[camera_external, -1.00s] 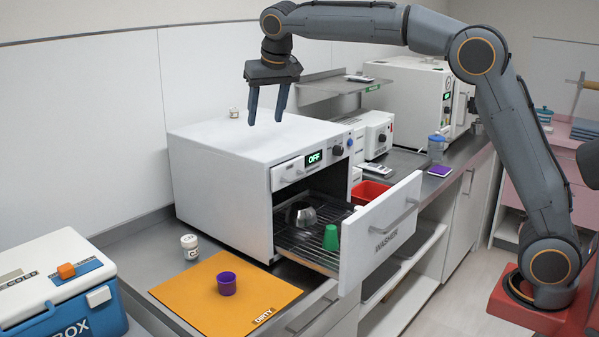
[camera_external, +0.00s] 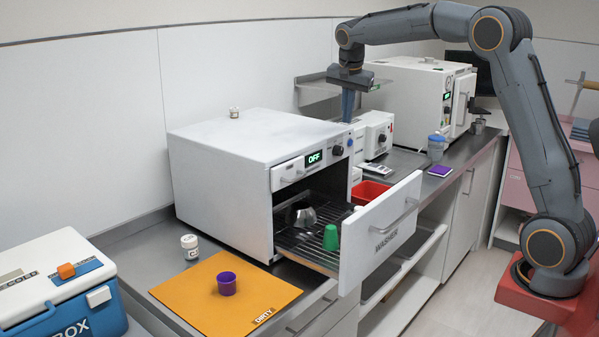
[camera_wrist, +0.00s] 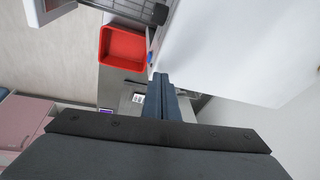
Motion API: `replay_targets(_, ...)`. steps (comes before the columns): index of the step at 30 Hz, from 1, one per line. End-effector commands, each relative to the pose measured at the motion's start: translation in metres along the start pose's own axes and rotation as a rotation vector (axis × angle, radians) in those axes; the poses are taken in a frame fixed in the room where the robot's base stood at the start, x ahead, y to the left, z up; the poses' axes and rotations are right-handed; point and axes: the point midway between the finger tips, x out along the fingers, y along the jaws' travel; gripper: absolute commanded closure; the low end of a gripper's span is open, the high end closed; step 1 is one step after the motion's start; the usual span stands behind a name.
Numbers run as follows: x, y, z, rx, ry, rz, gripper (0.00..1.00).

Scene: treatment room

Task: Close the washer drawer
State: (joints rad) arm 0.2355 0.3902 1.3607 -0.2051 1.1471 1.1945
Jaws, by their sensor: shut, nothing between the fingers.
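The washer (camera_external: 245,180) is a white box on the counter with a green "OFF" display. Its drawer (camera_external: 383,235), with a white front marked "WASHER" and a bar handle, is pulled out to the right. On its wire rack are a metal bowl (camera_external: 300,214) and a green cup (camera_external: 331,238). My gripper (camera_external: 348,120) is shut and empty, pointing down behind the washer's right rear, above and apart from the drawer. In the wrist view my fingers (camera_wrist: 163,95) are together, and part of the drawer's rack (camera_wrist: 120,8) shows at the top.
A red bin (camera_external: 371,191) stands beside the washer; it also shows in the wrist view (camera_wrist: 123,47). White machines stand farther back. An orange mat (camera_external: 225,295) with a purple cup (camera_external: 226,283) lies in front. A blue cooler box (camera_external: 60,290) is at left.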

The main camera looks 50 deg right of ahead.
Motion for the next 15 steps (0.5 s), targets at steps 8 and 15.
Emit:
replay_targets(8, 0.136, 0.185, -0.021, 0.616, -0.282, 0.368, 1.00)
replay_targets(15, 0.196, 0.314, 0.068, 1.113, -0.728, 0.801, 1.00)
